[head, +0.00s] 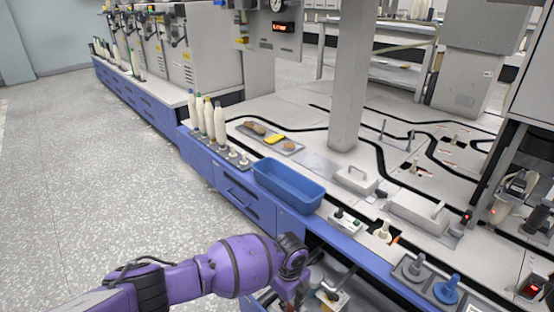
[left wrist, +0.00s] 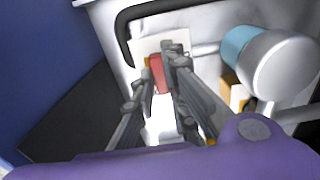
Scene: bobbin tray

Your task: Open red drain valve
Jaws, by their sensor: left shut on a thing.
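The red drain valve handle (left wrist: 157,74) shows in the left wrist view, low inside an open bay under the bench, against a white plate (left wrist: 158,44). My left gripper (left wrist: 163,82) has its fingers closed on either side of the red handle and is shut on it. The fingers partly cover the handle and the valve body cannot be made out. In the head view my purple left arm reaches over the floor to the bay at the bottom, where my left gripper (head: 290,292) is mostly hidden. My right gripper is not in view.
A black hose (left wrist: 124,40) and a round metal housing with a teal end (left wrist: 285,65) lie close to the gripper. Dark blue panelling (left wrist: 45,60) is at the left. Above, the bench holds a blue tray (head: 288,187) and several white bobbins. The floor at left is clear.

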